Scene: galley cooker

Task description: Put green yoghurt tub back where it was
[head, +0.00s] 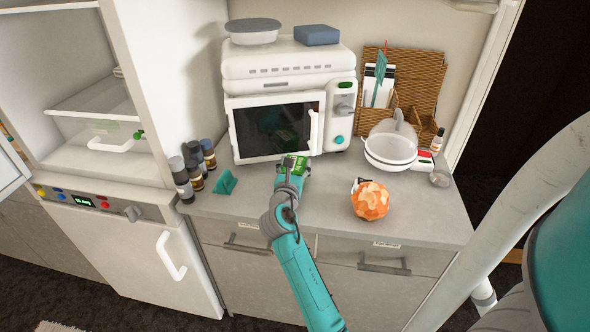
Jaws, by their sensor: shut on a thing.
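The green yoghurt tub (296,162) is in the head view, in front of the white microwave's dark glass door. My gripper (293,172) is shut on it. The arm reaches up from the bottom of the picture, over the counter's front edge. My gripper hides the tub's lower part, so I cannot tell whether it touches the counter.
Several dark bottles (193,165) and a teal wedge (225,183) stand left of my gripper. An orange patterned ball-like object (370,201) and a white bowl (390,157) are to the right. An open fridge-like compartment (95,120) is at the left. The counter front (320,212) is clear.

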